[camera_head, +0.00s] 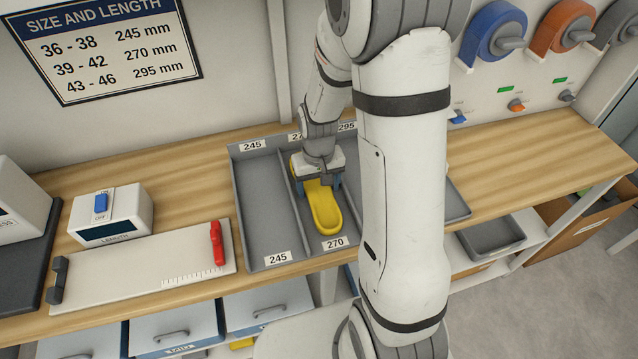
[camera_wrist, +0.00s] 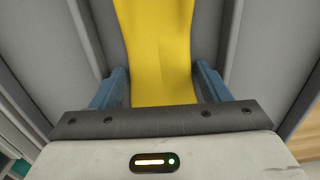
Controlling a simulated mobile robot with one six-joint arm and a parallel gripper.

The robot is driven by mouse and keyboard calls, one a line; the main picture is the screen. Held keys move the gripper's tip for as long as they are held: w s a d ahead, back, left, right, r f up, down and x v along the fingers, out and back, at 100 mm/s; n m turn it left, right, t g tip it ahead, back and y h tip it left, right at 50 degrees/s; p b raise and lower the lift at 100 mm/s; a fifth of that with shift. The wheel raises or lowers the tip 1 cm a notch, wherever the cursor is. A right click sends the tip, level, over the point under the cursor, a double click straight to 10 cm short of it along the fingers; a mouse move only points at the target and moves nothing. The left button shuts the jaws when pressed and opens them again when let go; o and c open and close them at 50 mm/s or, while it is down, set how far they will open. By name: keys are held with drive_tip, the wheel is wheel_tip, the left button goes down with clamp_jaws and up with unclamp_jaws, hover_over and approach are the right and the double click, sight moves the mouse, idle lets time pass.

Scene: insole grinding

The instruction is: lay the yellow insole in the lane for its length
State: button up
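The yellow insole (camera_head: 325,212) lies lengthwise in the middle lane of the grey tray (camera_head: 268,207), the lane marked 270 at its near end. My gripper (camera_head: 320,184) is low in that lane, over the insole, and hides part of it. In the wrist view the insole (camera_wrist: 160,50) runs between the two blue fingers (camera_wrist: 163,86), one close beside each edge. I cannot tell whether the fingers press on it or stand slightly apart, or whether it rests fully on the lane floor.
The left lane, marked 245, is empty. My arm hides much of the right lane. A LENGTH box (camera_head: 112,215) and a measuring board (camera_head: 150,268) with a red slider (camera_head: 217,243) stand left. A wall sign (camera_head: 110,45) pairs 39-42 with 270 mm. Grinding wheels (camera_head: 495,35) hang at the right.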

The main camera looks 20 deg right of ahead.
sight(318, 191)
drive_tip(key=shift+o, duration=0.3)
wheel_tip(318, 191, up, 12)
drive_tip(key=f, duration=0.1)
drive_tip(key=s+r+t, duration=0.3)
drive_tip(key=s+r, duration=0.6)
drive_tip(key=s, duration=0.5)
drive_tip(key=shift+s+r, duration=0.2)
drive_tip(key=shift+s, duration=0.05)
idle(0.9)
